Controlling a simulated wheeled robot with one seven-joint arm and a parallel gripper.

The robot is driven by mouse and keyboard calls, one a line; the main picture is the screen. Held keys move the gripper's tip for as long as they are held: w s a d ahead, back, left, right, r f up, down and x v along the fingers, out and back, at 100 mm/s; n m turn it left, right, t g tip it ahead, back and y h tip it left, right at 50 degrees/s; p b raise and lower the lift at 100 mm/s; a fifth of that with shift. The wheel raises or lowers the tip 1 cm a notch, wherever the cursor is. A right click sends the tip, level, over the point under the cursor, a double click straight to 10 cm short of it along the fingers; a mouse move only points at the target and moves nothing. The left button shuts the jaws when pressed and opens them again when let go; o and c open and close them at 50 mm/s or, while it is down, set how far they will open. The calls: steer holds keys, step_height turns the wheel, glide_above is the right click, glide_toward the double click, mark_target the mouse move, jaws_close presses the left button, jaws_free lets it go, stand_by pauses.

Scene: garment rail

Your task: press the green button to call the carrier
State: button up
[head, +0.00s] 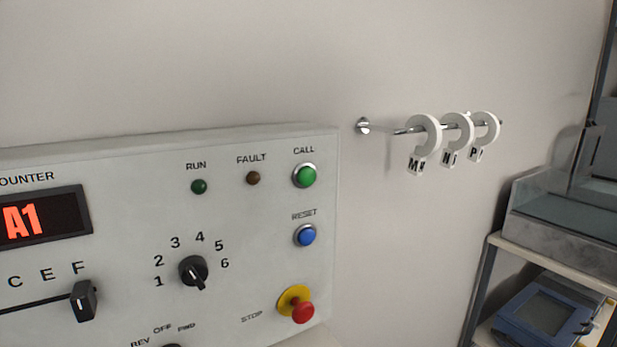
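The green button (304,175) sits at the upper right of a light grey control panel (120,170), under the label CALL. It has a silver ring around it, and nothing covers it in the head view. My gripper is not in view. I see no carrier that I can identify.
Below the green button are a blue RESET button (305,236) and a red STOP knob (302,312). A rotary dial (193,271) and a display reading A1 (35,219) are left. A shelf (545,260) stands right.

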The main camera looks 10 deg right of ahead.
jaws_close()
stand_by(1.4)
